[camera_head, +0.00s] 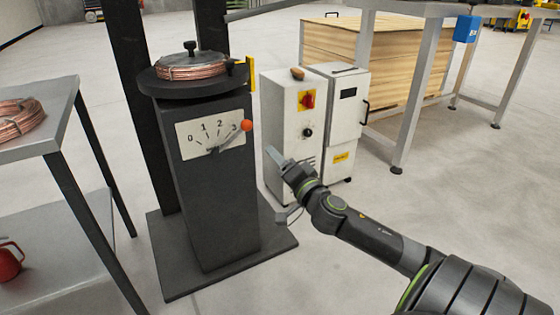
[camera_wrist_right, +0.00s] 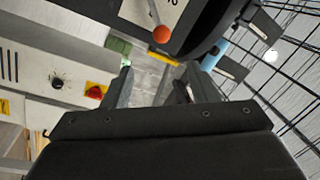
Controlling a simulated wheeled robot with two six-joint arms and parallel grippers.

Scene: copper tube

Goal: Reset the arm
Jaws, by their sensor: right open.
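My right gripper (camera_head: 278,160) is in front of the cabinets, to the right of the dark pedestal (camera_head: 217,200), with nothing between its fingers. In the right wrist view its two fingers (camera_wrist_right: 155,88) stand apart. The pedestal's white dial plate (camera_head: 200,127) carries the numbers 0 to 3. Its lever ends in an orange ball (camera_head: 246,125), near the 3. The ball also shows in the right wrist view (camera_wrist_right: 161,34), beyond the fingers and apart from them. My left gripper is not in view.
A copper coil (camera_head: 190,68) lies on the pedestal's round top. A table (camera_head: 62,130) with another copper coil (camera_head: 18,118) stands at left. Floor at lower middle is clear.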

